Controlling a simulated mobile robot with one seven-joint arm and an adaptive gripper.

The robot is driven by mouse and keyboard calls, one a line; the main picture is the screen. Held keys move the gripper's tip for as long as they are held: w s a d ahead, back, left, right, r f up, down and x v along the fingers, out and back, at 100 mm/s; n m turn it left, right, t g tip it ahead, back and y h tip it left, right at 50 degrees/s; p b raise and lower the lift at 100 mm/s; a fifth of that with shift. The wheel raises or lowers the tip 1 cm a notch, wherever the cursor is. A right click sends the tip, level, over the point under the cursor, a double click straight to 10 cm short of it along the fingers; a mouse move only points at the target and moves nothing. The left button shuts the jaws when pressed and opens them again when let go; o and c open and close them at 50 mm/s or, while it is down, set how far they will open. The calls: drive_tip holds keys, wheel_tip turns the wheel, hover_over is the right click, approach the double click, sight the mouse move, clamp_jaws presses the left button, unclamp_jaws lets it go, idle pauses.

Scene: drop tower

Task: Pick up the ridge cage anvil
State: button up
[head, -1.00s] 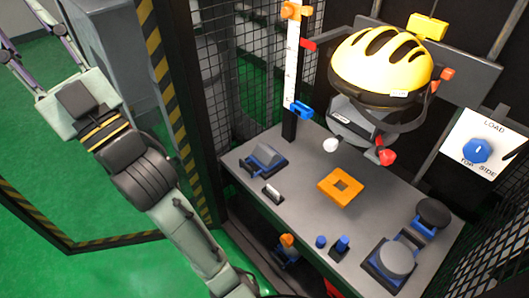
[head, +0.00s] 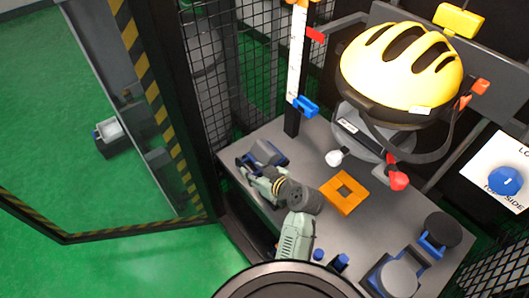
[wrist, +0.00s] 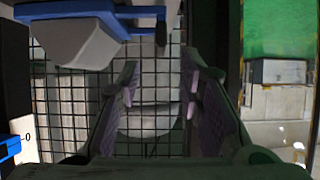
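The ridge cage anvil (head: 266,153), as I take it, is a grey ridged block on a blue base with a handle. It stands at the left end of the grey table in the head view. In the wrist view the grey wedge and blue base (wrist: 80,42) show at the upper left, outside the fingers. My gripper (head: 246,168) is beside the block, on its near left side in the head view. In the wrist view its two fingers (wrist: 161,88) are apart with nothing held between them; wire mesh shows behind. Contact with the blue base cannot be told.
Round grey and black anvils (head: 397,279) stand at the right. A yellow helmet (head: 400,65) hangs above the table. A white scale post (head: 297,50) rises behind the block. Wire mesh (head: 215,80) bounds the left; a striped door frame (head: 150,80) stands open.

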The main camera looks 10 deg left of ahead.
sight(242, 163)
drive_tip(key=p+x, duration=0.2)
drive_tip(key=x, duration=0.5)
drive_tip(key=shift+w+a+f, duration=0.1)
drive_tip(key=shift+a+f, duration=0.05)
drive_tip(key=shift+a, duration=0.1)
drive_tip(key=shift+c, duration=0.3)
clamp_jaws()
idle(0.5)
drive_tip(key=shift+w, duration=0.1)
